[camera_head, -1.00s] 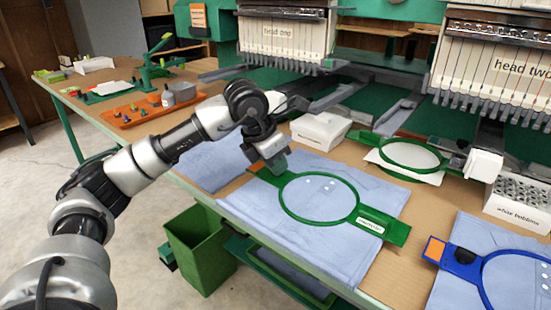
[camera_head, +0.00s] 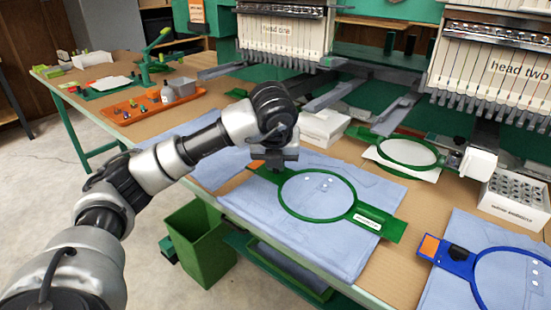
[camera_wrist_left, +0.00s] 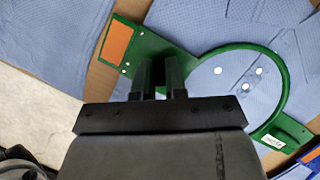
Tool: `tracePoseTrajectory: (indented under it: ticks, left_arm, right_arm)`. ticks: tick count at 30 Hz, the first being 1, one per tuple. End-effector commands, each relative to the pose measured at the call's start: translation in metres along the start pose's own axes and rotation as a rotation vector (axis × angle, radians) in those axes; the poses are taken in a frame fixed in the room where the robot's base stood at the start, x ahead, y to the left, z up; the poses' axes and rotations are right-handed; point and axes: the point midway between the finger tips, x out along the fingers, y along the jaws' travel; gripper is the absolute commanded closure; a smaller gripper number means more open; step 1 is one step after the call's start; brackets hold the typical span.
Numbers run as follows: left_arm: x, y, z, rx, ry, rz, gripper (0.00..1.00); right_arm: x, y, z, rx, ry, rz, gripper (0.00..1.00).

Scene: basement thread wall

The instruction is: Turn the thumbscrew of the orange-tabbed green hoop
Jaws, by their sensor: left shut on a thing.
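The green hoop (camera_head: 397,231) lies on blue fabric at the front of the table, with its orange tab (camera_head: 257,164) at the left end. In the left wrist view the hoop (camera_wrist_left: 155,43) and its orange tab (camera_wrist_left: 117,43) are close below the hand. My left gripper (camera_head: 274,167) is at the hoop's left arm, between the tab and the ring. Its two fingers (camera_wrist_left: 157,75) are shut on the thumbscrew, which they and the hand hide. My right gripper is in neither view.
A blue hoop with an orange tab (camera_head: 430,245) lies at the lower right. Another green hoop (camera_head: 375,139) sits behind by the machine. White boxes (camera_head: 325,128) and a bobbin box (camera_head: 516,199) stand nearby. A green bin (camera_head: 200,245) is below the front edge.

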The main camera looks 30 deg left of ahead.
Motion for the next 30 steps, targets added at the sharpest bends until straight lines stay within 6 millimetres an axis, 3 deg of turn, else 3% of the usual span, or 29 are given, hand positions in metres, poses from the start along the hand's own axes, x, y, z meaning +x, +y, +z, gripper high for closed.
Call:
tracePoseTrajectory:
  ticks: [18,30]
  left_arm:
    - [-0.001,-0.002,0.001,-0.375,0.002,0.156,1.0]
    - [0.0,-0.002,0.0,-0.422,0.001,0.174,1.0]
  right_arm:
    - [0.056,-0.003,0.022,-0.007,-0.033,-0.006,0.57]
    - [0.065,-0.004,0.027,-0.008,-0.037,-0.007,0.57]
